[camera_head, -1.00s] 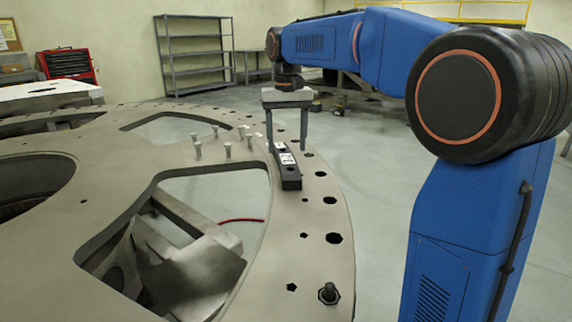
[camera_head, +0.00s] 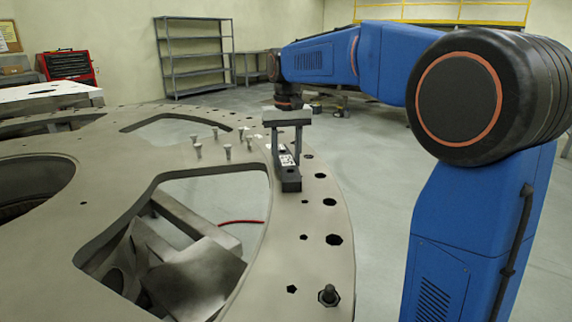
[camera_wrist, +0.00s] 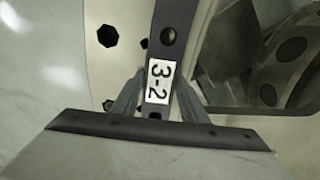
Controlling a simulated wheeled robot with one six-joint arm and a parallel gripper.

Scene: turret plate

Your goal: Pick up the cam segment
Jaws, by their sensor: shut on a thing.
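The cam segment (camera_head: 290,178) is a dark, narrow bar with white labels, lying along the rim of the turret plate (camera_head: 325,270) in the head view. My gripper (camera_head: 286,158) stands over it from above, shut on it with a finger at each side. In the wrist view the cam segment (camera_wrist: 172,35) runs up between the fingers of my gripper (camera_wrist: 157,92), and a label reading "3-2" faces the camera. Whether it still touches the plate I cannot tell.
Several upright pins (camera_head: 228,150) stand on the plate left of the cam segment. Large openings and rim holes cut the plate. A shelf rack (camera_head: 196,57) and red toolbox (camera_head: 66,65) stand far behind.

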